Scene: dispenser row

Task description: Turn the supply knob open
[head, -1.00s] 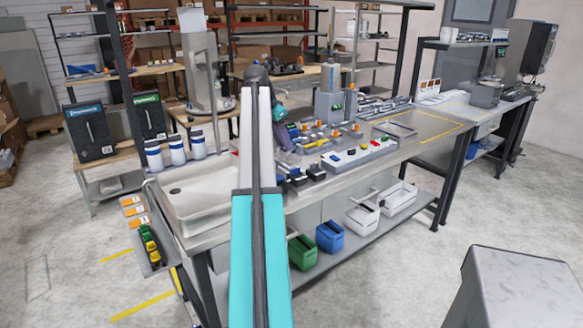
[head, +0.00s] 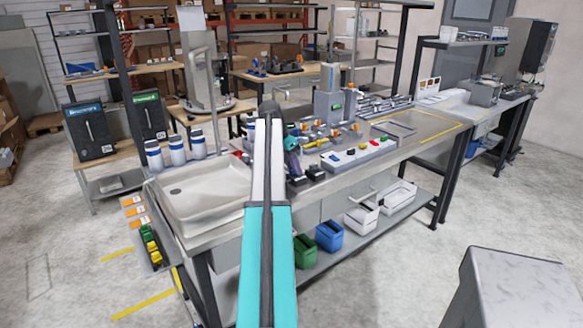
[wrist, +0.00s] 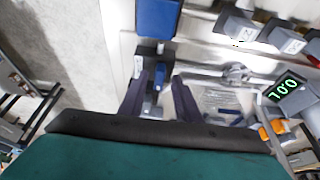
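In the wrist view my gripper (wrist: 160,92) has its two dark fingers apart. A small blue upright part (wrist: 158,79) on a dark block (wrist: 150,58) shows between and beyond the fingertips; I cannot tell whether they touch it. I cannot tell which part is the supply knob. Orange knobs (head: 356,127) stand in a row on the bench in the head view, and orange parts (wrist: 271,131) show at the right of the wrist view, below a lit green display (wrist: 285,87). In the head view my arm hides part of the bench, and the fingertips are not clear there.
A sink basin (head: 175,211) lies left of my arm. A grey panel with coloured buttons (head: 358,154) lies to the right, near the bench's front edge. Blue-capped bottles (head: 176,151) stand behind the sink. Green (head: 304,251) and blue (head: 329,236) bins sit on the lower shelf.

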